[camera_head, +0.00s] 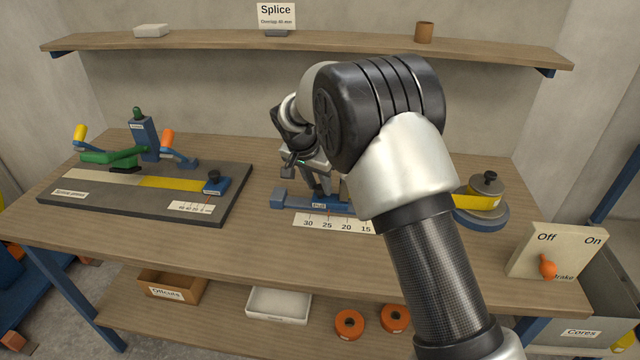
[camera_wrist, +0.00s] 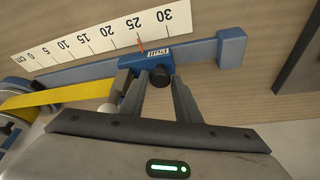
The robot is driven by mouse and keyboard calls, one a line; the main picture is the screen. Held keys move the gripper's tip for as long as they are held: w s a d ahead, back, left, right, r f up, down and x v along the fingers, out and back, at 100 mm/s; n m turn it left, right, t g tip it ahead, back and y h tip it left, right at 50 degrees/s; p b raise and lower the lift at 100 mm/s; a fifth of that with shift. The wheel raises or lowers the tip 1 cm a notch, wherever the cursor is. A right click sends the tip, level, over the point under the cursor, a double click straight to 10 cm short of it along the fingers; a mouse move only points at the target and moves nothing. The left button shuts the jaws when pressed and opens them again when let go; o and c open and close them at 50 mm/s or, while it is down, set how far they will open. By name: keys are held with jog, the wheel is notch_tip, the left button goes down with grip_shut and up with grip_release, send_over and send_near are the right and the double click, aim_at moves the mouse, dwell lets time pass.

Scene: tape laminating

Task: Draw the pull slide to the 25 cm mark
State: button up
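The blue pull slide (camera_wrist: 152,56), labelled "Pull", sits on a blue rail (camera_wrist: 196,52) beside a white cm scale (camera_wrist: 92,38). A thin red line beside the 25 label meets the slide's edge, so the slide stands at about 25. In the head view the slide (camera_head: 318,206) is partly hidden by my arm. My gripper (camera_wrist: 161,84) has one finger on each side of the slide's black knob (camera_wrist: 160,76), with no clear gap. Yellow tape (camera_wrist: 62,95) runs from the left up to a clamp beside the slide.
The rail ends in a blue block (camera_wrist: 231,47) just right of the slide. The tape roll (camera_head: 485,198) and the Off/On brake panel (camera_head: 556,252) with orange lever stand at the right. The splice station (camera_head: 228,205) lies left. A shelf (camera_head: 200,40) runs behind.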

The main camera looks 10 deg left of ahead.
jog(key=shift+o, duration=1.2)
jog(key=p+v, duration=0.1)
jog(key=v, duration=1.6)
jog(key=shift+s+r, duration=0.15)
jog(key=shift+s, duration=0.05)
